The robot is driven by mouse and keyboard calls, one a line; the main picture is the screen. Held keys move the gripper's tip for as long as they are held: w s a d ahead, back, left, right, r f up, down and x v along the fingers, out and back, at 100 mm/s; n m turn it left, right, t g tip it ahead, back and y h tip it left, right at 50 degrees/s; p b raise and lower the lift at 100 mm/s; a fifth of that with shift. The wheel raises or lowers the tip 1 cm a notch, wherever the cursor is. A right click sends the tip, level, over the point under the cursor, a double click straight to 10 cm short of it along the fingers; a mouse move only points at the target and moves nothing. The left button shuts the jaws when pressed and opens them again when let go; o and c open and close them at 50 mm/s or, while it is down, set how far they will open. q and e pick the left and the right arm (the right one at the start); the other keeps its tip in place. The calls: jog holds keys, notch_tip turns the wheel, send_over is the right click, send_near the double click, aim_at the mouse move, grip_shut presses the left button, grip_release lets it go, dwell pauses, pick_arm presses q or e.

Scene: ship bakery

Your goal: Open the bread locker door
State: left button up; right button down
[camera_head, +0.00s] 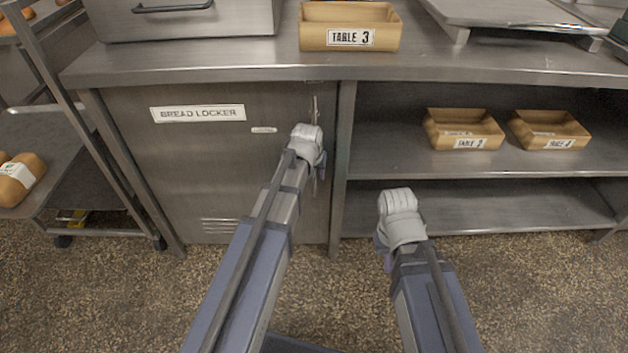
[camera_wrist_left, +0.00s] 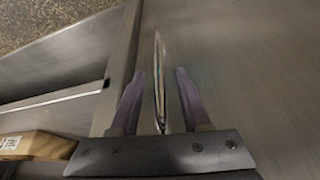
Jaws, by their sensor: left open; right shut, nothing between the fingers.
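The bread locker door (camera_head: 190,175) is a grey metal panel with a "BREAD LOCKER" label (camera_head: 197,113); it looks shut. Its slim vertical handle (camera_head: 314,106) is near the door's right edge, partly hidden by my left gripper (camera_head: 312,148). In the left wrist view the bar handle (camera_wrist_left: 159,75) runs between the two fingers of my left gripper (camera_wrist_left: 160,72). The fingers are open, with a gap on each side of the bar. My right gripper (camera_head: 400,215) is shut and empty, in front of the lower open shelf.
Right of the door are open shelves (camera_head: 380,161) with table 2 (camera_head: 463,129) and table 4 (camera_head: 549,130) trays. A table 3 tray (camera_head: 350,27) sits on the counter (camera_head: 240,58). A rack (camera_head: 75,140) with bread stands at the left. The floor before the door is clear.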

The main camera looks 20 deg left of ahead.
pick_arm(q)
jog(key=shift+f, duration=0.15)
jog(key=shift+c, duration=0.4)
grip_shut()
dwell(1.0)
